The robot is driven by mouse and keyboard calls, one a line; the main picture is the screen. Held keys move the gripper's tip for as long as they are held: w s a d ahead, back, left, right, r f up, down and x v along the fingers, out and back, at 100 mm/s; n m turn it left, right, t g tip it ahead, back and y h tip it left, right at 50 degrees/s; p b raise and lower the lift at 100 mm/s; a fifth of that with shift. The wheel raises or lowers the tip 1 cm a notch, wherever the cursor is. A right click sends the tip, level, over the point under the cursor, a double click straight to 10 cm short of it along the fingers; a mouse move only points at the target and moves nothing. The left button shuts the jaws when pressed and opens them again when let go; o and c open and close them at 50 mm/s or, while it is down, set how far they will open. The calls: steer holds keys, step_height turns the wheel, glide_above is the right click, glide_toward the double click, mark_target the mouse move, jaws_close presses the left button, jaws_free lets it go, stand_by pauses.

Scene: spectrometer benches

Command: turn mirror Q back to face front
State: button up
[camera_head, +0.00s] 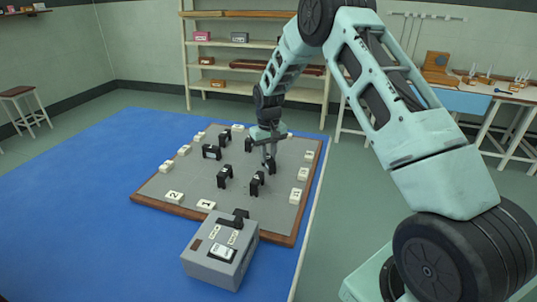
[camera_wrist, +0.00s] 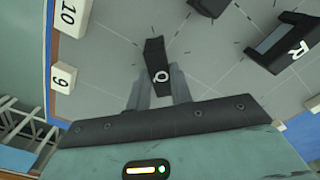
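Mirror Q (camera_wrist: 156,58) is a small black block with a white letter Q on its top, on the grey tiled board (camera_head: 240,195). In the wrist view its long side runs nearly straight up the picture, slightly tilted. My gripper (camera_wrist: 160,88) reaches down over it with one grey finger on each side. The fingers look close against its sides, with no clear gap. In the head view my gripper (camera_head: 267,150) is over the right part of the board, and the black block under it (camera_head: 270,165) is partly hidden.
Mirror R (camera_wrist: 285,45) stands to the right in the wrist view. Several other black mirrors (camera_head: 224,176) stand on the board. Number tiles 10 (camera_wrist: 70,17) and 9 (camera_wrist: 63,77) line its edge. A grey box (camera_head: 222,255) sits at the front edge; blue mat (camera_head: 80,220) lies bare at left.

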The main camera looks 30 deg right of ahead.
jaws_close()
steer(key=m, duration=0.4)
steer(key=shift+m, duration=0.3)
steer(key=shift+r+m+p, duration=0.1)
steer(key=shift+m+p, duration=0.4)
steer(key=shift+m, duration=1.7)
steer(key=o, duration=0.7)
jaws_free()
